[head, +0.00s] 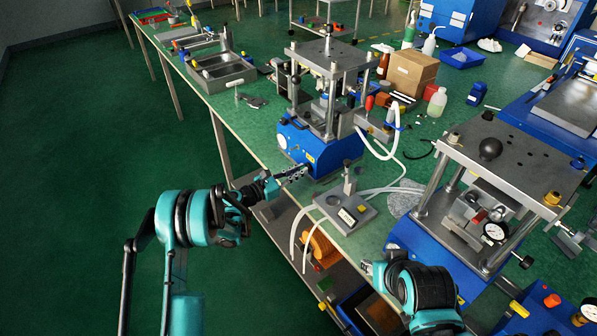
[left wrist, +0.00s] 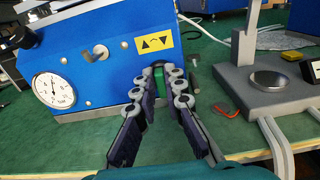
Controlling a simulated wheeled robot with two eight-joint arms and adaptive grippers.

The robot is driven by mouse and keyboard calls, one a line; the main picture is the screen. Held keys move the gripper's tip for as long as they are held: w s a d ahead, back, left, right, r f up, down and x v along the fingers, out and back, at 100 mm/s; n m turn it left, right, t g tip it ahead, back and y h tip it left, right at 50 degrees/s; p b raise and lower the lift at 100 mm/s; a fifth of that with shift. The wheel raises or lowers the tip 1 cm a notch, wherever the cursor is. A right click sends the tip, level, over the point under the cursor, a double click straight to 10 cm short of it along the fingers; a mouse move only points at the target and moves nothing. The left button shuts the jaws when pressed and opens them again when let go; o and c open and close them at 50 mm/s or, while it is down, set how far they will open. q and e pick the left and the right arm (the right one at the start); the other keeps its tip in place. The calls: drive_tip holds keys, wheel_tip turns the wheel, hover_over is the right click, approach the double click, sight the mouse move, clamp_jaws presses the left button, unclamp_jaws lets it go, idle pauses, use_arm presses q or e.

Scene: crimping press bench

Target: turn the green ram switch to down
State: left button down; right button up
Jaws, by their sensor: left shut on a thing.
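The green ram switch (left wrist: 159,76) shows in the left wrist view as a small green piece between my fingertips, on the front of the blue press base (left wrist: 105,60). A yellow label with up and down arrows (left wrist: 153,42) sits just above it. My left gripper (left wrist: 164,92) is shut on the switch, with fingers on both sides hiding most of it; which way it points I cannot tell. In the head view my left gripper (head: 297,173) reaches the front of the blue base (head: 324,152).
A round pressure gauge (left wrist: 53,90) and a metal keyed knob (left wrist: 96,53) are on the same blue face. A grey stand (head: 345,211) with pale hoses is close on the right. A second blue press (head: 430,250) stands farther right.

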use_arm(q)
drive_tip(key=m, duration=0.6)
drive_tip(key=shift+s+d+f, duration=0.1)
drive_tip(key=shift+s+d, duration=0.1)
drive_tip(key=m, duration=0.5)
drive_tip(key=shift+s+f+m, duration=0.1)
drive_tip(key=shift+m, duration=0.3)
idle(0.4)
drive_tip(key=c, duration=1.6)
unclamp_jaws()
drive_tip(key=shift+d, duration=0.1)
drive_tip(key=v, duration=1.2)
